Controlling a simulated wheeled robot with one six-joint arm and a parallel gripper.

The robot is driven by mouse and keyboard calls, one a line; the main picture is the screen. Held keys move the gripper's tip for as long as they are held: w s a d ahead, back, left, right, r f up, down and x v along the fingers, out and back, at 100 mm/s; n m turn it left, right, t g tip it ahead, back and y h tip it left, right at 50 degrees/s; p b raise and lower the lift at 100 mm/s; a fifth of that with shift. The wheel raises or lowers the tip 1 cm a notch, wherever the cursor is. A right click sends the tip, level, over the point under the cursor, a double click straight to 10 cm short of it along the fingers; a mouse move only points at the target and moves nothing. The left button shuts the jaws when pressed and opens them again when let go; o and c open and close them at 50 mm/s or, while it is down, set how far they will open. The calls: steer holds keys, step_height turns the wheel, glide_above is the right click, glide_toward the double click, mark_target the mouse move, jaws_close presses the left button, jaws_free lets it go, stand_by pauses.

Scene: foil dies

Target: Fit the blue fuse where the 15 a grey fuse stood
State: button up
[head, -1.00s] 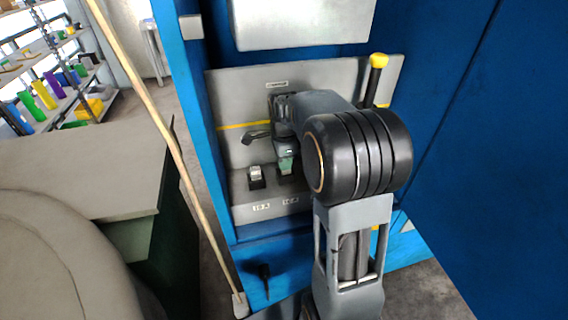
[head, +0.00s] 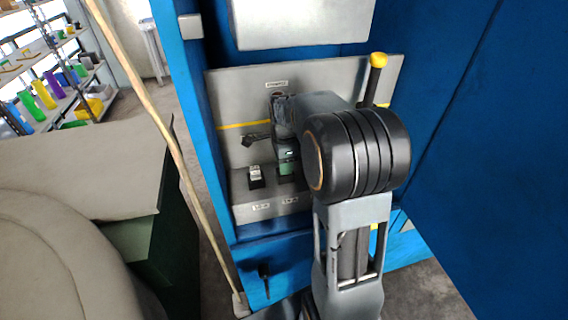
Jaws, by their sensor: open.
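My gripper (head: 287,170) points down at the right-hand of two dark holders on the grey panel ledge. It is open, but its fingers are small and partly hidden by my wrist. A greenish patch shows at the fingers; I cannot tell whether it is a fuse or part of the gripper. A pale grey-white fuse (head: 255,171) stands upright in the left-hand holder, apart from my gripper. The right-hand holder (head: 287,180) is mostly covered by my gripper, so its content is unclear. I cannot make out a blue fuse. The small labels below the holders are too blurred to read.
The grey panel (head: 235,92) sits inside a blue cabinet (head: 185,90). A yellow-topped black lever (head: 377,75) rises right of my arm. A dark lever (head: 254,138) juts out left of my gripper. A wooden pole (head: 150,107) leans at the cabinet's left edge.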

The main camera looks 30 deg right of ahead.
step_height(320, 180, up, 11)
steer(key=s+a+f+n+t, duration=0.2)
steer(key=s+a+f+n, duration=0.1)
steer(key=s+n, duration=0.5)
steer(key=s+a+f+n+t, duration=0.2)
steer(key=s+a+n, duration=0.4)
steer(key=n, duration=0.6)
steer(key=shift+s+f, duration=0.85)
steer(key=shift+s, duration=0.2)
